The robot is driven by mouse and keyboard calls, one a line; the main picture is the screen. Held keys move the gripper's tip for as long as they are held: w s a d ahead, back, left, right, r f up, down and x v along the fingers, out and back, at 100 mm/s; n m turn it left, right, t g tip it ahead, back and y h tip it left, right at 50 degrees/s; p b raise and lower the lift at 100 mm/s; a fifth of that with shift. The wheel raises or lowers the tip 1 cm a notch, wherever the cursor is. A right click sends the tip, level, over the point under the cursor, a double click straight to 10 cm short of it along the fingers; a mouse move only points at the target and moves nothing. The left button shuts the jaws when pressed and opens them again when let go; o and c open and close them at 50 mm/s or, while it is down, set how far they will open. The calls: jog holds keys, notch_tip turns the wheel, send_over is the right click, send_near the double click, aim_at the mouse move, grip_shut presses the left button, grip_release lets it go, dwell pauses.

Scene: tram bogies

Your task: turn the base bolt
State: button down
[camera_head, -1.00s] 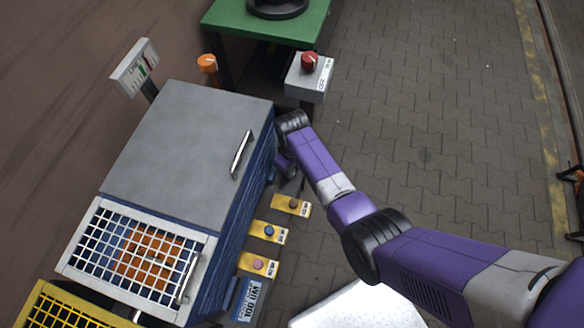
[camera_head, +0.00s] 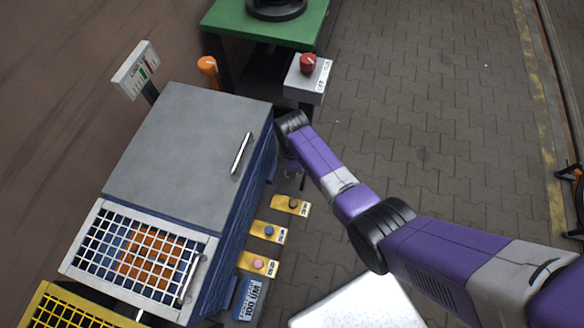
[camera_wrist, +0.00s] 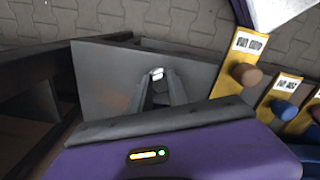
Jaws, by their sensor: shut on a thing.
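The base bolt (camera_wrist: 157,73) is a small, light metal piece in the wrist view, standing at a grey plate (camera_wrist: 100,75). My gripper (camera_wrist: 158,84) points down at it, with its two dark fingers closed around the bolt. The fingers hide the bolt's lower part. In the head view my gripper (camera_head: 294,174) is low beside the blue cabinet, partly hidden by my own arm, and the bolt cannot be made out there.
Yellow boxes with a brown knob (camera_head: 293,203), a blue knob (camera_head: 269,230) and a pink knob (camera_head: 258,263) stand close by on the floor. The grey-topped cabinet (camera_head: 185,140) is left of my arm. A red-knobbed box (camera_head: 305,80) stands behind.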

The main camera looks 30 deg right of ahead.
jog(key=shift+n, duration=0.6)
jog(key=c, duration=1.3)
grip_release()
jog(key=shift+o, duration=0.2)
jog(key=shift+r+p, duration=0.45)
jog(key=shift+r, duration=3.5)
